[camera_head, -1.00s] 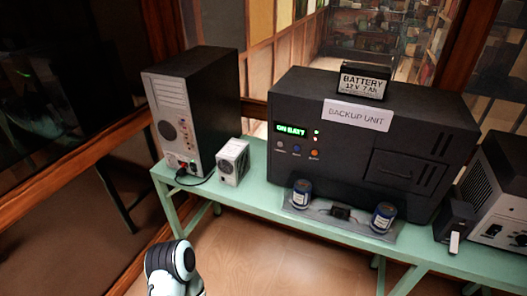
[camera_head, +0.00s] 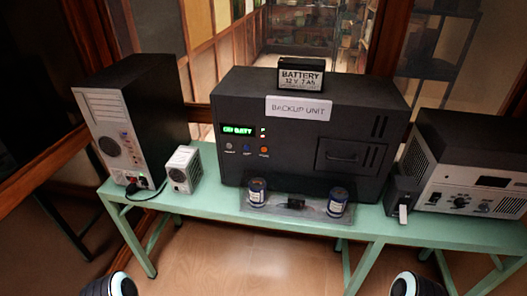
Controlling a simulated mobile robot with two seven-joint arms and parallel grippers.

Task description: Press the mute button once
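The backup unit (camera_head: 300,160) is a large dark box on a green bench, with a lit green display (camera_head: 238,129). Below the display sit three small round buttons: a grey one (camera_head: 230,147), a blue one (camera_head: 247,148) and an orange one (camera_head: 264,150). Their labels are too small to read, so I cannot tell which is the mute button. Parts of my two arms show at the bottom edge, left and right, well in front of the bench. Neither gripper is in view.
A battery (camera_head: 305,76) stands on the unit. A computer tower (camera_head: 132,125) and small white box (camera_head: 183,170) stand left; a grey device (camera_head: 465,170) and small black box (camera_head: 400,195) stand right. The bench (camera_head: 180,203) has narrow bare strips.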

